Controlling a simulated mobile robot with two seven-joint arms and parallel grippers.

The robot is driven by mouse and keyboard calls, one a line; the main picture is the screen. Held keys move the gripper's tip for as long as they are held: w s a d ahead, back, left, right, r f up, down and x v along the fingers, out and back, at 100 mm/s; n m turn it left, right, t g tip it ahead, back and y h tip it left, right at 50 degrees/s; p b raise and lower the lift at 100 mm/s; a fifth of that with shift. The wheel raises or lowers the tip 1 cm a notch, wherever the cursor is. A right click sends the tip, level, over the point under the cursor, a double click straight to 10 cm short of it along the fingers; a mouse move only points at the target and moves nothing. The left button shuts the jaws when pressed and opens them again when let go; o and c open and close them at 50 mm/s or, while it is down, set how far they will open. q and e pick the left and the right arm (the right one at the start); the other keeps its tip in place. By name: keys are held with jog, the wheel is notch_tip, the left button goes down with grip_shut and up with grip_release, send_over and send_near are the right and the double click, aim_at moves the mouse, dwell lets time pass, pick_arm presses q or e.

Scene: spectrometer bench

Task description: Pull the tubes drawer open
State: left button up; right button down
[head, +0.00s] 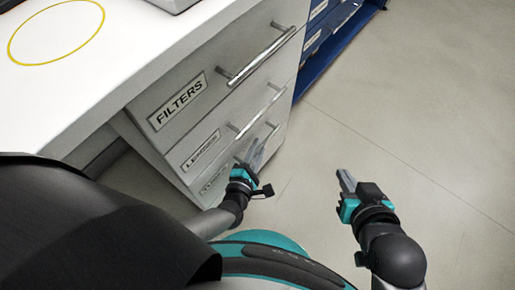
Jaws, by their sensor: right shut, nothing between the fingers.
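The tubes drawer is the lowest of three grey drawers; its label (212,179) is partly hidden by my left arm and gripper. Its front looks flush with the drawers above. Its bar handle (273,127) shows only at the upper end. My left gripper (256,151) is at this handle, with its fingers pointing up along the drawer front. I cannot tell whether the fingers are around the handle or just beside it. My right gripper (343,176) is shut and empty over the floor, to the right of the drawers.
The filters drawer (205,120) and lenses drawer (195,165) are shut above, with bar handles sticking out. The white bench top (120,75) bears a yellow ring (58,8). A blue cabinet (335,30) stands beyond. The floor (420,120) to the right is clear.

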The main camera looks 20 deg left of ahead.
pick_arm(q)
grip_shut()
dwell(1.1)
